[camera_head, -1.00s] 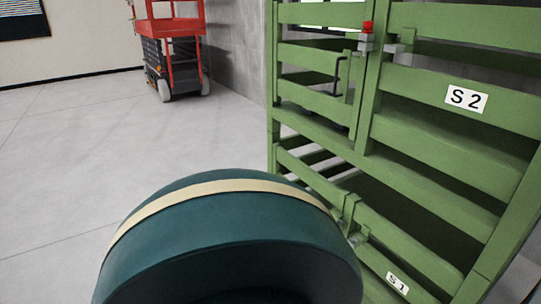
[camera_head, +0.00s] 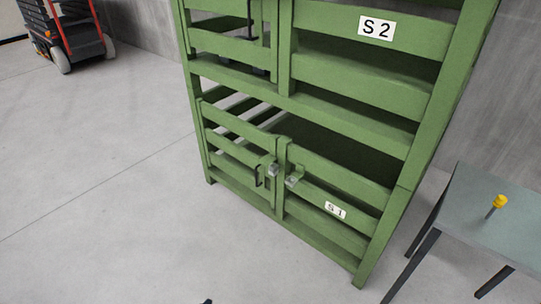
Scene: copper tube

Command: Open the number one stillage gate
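The green stillage (camera_head: 285,100) stands in the middle of the head view with two tiers. The lower gate (camera_head: 330,188), labelled S1 (camera_head: 335,210), looks shut. Its right leaf meets the left leaf (camera_head: 235,153) at two upright posts. The upper gate (camera_head: 355,55) is labelled S2 (camera_head: 376,27) and is cut off at the top. Neither gripper can be made out.
A grey table (camera_head: 490,215) with a yellow-headed pin (camera_head: 498,204) on it stands to the right of the stillage. A red and black lift (camera_head: 65,35) is at the back left. The floor in front and left is clear. A tiny dark shape shows at the bottom edge.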

